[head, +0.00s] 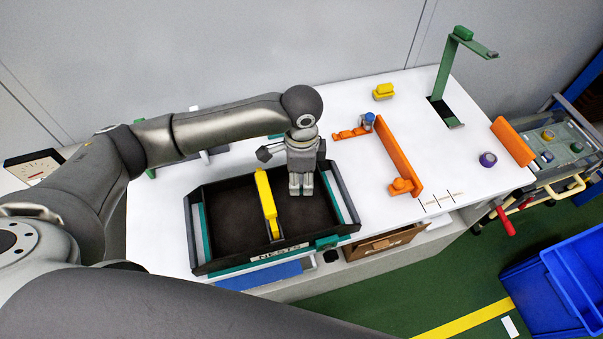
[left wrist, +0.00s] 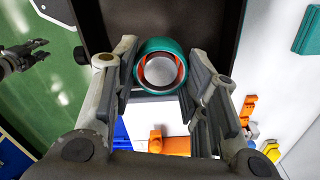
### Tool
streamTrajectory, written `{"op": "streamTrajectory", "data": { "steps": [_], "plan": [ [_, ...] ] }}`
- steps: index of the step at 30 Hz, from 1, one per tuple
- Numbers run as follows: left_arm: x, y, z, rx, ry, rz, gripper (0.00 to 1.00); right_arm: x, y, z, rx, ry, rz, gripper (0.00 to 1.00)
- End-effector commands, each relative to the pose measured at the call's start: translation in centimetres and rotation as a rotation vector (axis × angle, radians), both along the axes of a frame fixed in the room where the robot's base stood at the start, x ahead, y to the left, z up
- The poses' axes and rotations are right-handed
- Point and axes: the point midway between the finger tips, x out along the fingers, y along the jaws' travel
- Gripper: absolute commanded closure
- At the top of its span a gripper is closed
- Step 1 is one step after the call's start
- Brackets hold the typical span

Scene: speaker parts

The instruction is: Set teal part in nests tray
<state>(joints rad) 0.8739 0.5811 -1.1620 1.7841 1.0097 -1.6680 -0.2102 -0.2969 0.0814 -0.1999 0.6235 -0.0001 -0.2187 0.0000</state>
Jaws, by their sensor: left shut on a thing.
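The teal part is a short round ring with orange inside and a pale centre. In the left wrist view the teal part (left wrist: 158,45) sits between the fingers of my left gripper, which is shut on it. In the head view my left gripper (head: 301,188) points down over the right half of the dark nests tray (head: 225,265), and the teal part is hidden there. Whether the part touches the tray floor cannot be told. My right gripper (left wrist: 38,52) shows small at the left wrist view's left edge, over the green floor, its fingers apart.
A yellow bar (head: 266,195) spans the tray's middle, left of my gripper. An orange bracket (head: 397,150) with a blue piece (head: 369,121) lies to the right. A green stand (head: 447,80), a yellow block (head: 384,91) and a purple round part (head: 488,159) are further off.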

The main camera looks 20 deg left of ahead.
Motion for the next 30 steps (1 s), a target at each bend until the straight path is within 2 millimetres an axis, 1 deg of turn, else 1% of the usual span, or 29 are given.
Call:
{"op": "streamTrajectory", "data": {
  "steps": [1, 2, 4, 12, 16, 20, 30],
  "plan": [
    [0.0, 0.0, 0.4, 0.000, 0.001, 0.000, 0.91, 0.0, 0.0, 0.7, 0.000, -0.001, 0.000, 0.60],
    [0.0, 0.0, 0.4, 0.000, 0.001, 0.000, 0.91, 0.0, 0.0, 0.9, 0.000, -0.001, 0.000, 0.60],
    [0.0, 0.0, -0.6, -0.002, 0.002, 0.000, 0.91, 0.0, 0.0, 0.3, 0.000, -0.001, 0.000, 0.60],
    [0.0, 0.0, -3.6, -0.001, 0.001, 0.001, 0.91, -0.2, 0.1, -0.7, 0.001, 0.003, -0.001, 0.60],
    [0.0, 0.0, -4.6, 0.000, 0.000, 0.000, 0.91, -0.4, 0.2, -1.0, 0.002, 0.007, -0.001, 0.60],
    [0.0, 0.0, -5.0, -0.001, 0.000, -0.001, 0.91, -0.5, 0.2, -1.1, 0.002, 0.007, -0.001, 0.60],
    [0.0, 0.0, -4.9, -0.001, -0.001, -0.001, 0.91, -0.5, 0.2, -1.1, 0.002, 0.009, -0.001, 0.60]
  ]
}}
